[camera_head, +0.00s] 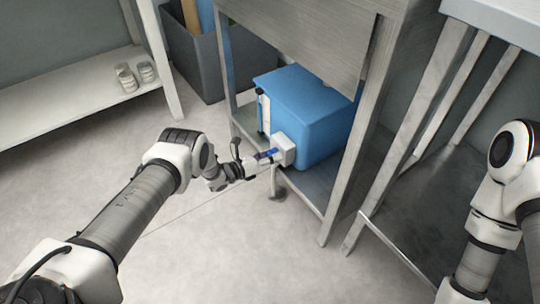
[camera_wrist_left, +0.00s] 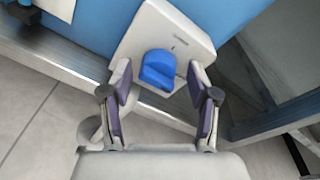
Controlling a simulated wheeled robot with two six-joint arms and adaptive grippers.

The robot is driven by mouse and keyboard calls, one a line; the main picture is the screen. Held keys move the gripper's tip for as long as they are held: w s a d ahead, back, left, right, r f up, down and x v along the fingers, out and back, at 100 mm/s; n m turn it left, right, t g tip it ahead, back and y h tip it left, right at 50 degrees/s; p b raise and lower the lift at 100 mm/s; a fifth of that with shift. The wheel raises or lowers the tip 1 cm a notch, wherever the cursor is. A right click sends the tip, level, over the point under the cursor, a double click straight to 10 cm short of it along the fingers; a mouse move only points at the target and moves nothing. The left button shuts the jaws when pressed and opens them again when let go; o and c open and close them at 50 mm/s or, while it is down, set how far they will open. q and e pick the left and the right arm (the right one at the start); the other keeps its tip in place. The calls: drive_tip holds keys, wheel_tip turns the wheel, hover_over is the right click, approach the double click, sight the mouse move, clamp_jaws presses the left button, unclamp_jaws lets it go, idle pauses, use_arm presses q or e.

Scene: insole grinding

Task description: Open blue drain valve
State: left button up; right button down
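The blue drain valve (camera_wrist_left: 158,70) is a small blue knob on a light grey plate (camera_wrist_left: 180,28), seen in the left wrist view. The plate sits on the front of a blue box (camera_head: 312,108) on the lower shelf of a metal table. My left gripper (camera_head: 272,156) is at the plate in the head view. In the left wrist view its two fingers (camera_wrist_left: 160,84) stand apart, one on each side of the knob, with gaps between them and it. My right arm shows at the right edge of the head view, but its gripper is out of view.
The metal table's lower shelf (camera_head: 310,187) and legs are close around the box. A second metal table (camera_head: 425,215) stands to the right. A dark grey bin (camera_head: 200,62) is behind, and a white shelf (camera_head: 65,100) with two small cups is at the left. The floor in front is clear.

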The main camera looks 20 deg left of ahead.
use_arm(q)
drive_tip(key=shift+a, duration=0.1)
drive_tip(key=v, duration=1.2)
